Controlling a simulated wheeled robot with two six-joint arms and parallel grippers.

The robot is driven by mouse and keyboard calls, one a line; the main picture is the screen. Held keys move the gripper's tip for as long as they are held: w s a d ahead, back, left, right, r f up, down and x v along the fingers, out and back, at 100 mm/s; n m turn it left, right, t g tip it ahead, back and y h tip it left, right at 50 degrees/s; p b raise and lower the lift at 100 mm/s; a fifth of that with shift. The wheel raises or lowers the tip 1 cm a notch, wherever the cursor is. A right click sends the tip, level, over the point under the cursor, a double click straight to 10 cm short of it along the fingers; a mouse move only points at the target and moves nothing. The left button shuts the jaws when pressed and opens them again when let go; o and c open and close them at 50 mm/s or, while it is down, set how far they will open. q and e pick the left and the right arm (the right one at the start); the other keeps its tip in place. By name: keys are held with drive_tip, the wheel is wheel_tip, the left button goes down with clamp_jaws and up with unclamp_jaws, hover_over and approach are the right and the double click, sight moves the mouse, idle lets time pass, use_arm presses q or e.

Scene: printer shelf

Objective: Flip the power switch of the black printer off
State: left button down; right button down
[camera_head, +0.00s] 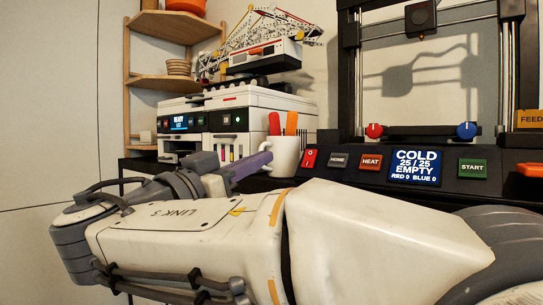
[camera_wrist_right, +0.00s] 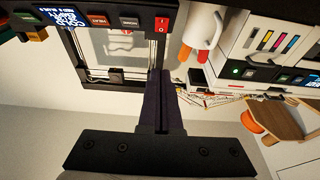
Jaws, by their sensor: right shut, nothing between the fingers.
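The black printer (camera_head: 340,75) stands at the right in the head view, a tall frame above a front panel. Its red power switch (camera_head: 309,158) is at the panel's left end and also shows in the wrist view (camera_wrist_right: 162,24), which looks upside down. Its rocker position is too small to tell. The panel's display (camera_head: 416,167) is lit and reads COLD, 25/25, EMPTY. My right gripper (camera_head: 266,158) has purple-grey fingers, shut and empty, left of the switch and apart from it. In the wrist view the fingertips (camera_wrist_right: 158,74) point towards the switch's side. My left gripper is not in view.
A white mug (camera_head: 285,158) with red and orange handles stands close by the fingertips, left of the switch. HOME, HEAT (camera_head: 371,162) and START (camera_head: 473,168) buttons line the panel. A white printer (camera_head: 240,115) carrying a crane model stands left, before wooden shelves (camera_head: 160,84).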

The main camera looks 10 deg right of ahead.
sight(309, 159)
drive_tip(key=f+p+x, duration=0.1)
drive_tip(key=p+x, duration=0.1)
drive_tip(key=x, duration=0.2)
drive_tip(key=f+p+x, duration=0.1)
drive_tip(key=p+x, duration=0.2)
drive_tip(key=x, duration=0.1)
drive_tip(key=p+x, duration=0.2)
drive_tip(key=x, duration=0.3)
drive_tip(key=shift+w+d+f+p, duration=0.15)
drive_tip(key=shift+d+f+p, duration=0.1)
drive_tip(key=shift+f+p, duration=0.15)
